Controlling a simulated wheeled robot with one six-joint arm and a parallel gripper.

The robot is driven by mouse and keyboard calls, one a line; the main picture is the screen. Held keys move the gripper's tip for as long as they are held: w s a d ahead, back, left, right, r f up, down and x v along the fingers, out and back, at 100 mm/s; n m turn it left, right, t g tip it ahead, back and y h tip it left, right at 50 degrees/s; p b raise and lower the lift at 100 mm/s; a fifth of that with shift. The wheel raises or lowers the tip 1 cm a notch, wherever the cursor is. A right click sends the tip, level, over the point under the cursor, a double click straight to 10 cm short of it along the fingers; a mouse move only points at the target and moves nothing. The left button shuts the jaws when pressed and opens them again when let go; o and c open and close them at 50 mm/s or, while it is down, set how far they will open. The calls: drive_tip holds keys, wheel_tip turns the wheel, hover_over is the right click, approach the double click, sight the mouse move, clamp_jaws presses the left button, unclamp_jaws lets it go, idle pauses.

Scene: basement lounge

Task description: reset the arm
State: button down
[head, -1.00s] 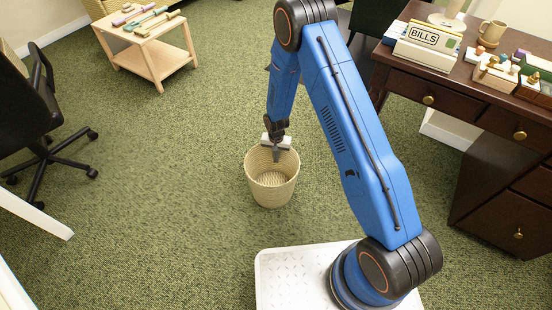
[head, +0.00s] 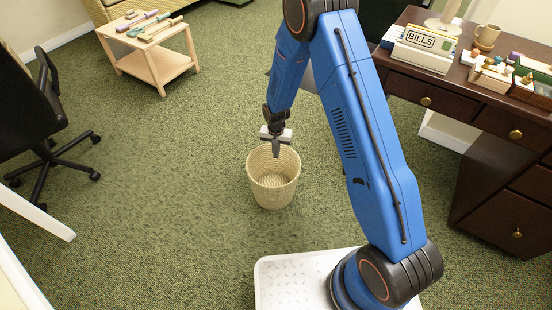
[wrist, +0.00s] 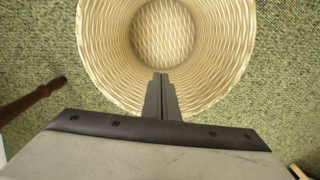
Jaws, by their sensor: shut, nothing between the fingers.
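My arm reaches out over the green carpet with my gripper (head: 276,150) pointing down. In the head view the gripper overlaps the rim of an empty woven basket (head: 273,193), which stands upright on the floor. In the wrist view the gripper's fingers (wrist: 161,97) are shut together with nothing between them. They show against the near wall of the basket (wrist: 100,50). The inside of the basket looks empty down to its woven bottom.
A dark wooden desk (head: 470,90) stands at the right with a BILLS box (head: 424,47), a mug (head: 487,34) and small items. A low wooden table (head: 165,66) with tools stands at the back left. A black office chair (head: 30,110) is at the left.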

drive_tip(key=shift+r, duration=0.45)
drive_tip(key=s+d+r+t, duration=0.1)
drive_tip(key=s+d+r, duration=0.25)
drive_tip(key=r, duration=0.75)
drive_tip(key=s+d+r+n, duration=0.1)
drive_tip(key=s+d+r, duration=0.25)
drive_tip(key=r, duration=0.75)
drive_tip(key=s+d+r+t, duration=0.15)
drive_tip(key=d+r, duration=0.35)
drive_tip(key=r, duration=0.6)
drive_tip(key=s+d+r+n, duration=0.1)
drive_tip(key=s+d+r, duration=0.2)
drive_tip(key=s+r, duration=0.35)
drive_tip(key=s+d+r, duration=0.3)
drive_tip(key=s+r, duration=0.2)
drive_tip(key=s, duration=0.3)
drive_tip(key=s+d+r+t, duration=0.1)
drive_tip(key=s, duration=0.6)
drive_tip(key=s+d+r+n+t, duration=0.1)
drive_tip(key=s+d+r, duration=0.1)
drive_tip(key=s, duration=0.6)
drive_tip(key=shift+d, duration=0.3)
drive_tip(key=c, duration=2.4)
unclamp_jaws()
drive_tip(key=shift+c, duration=0.2)
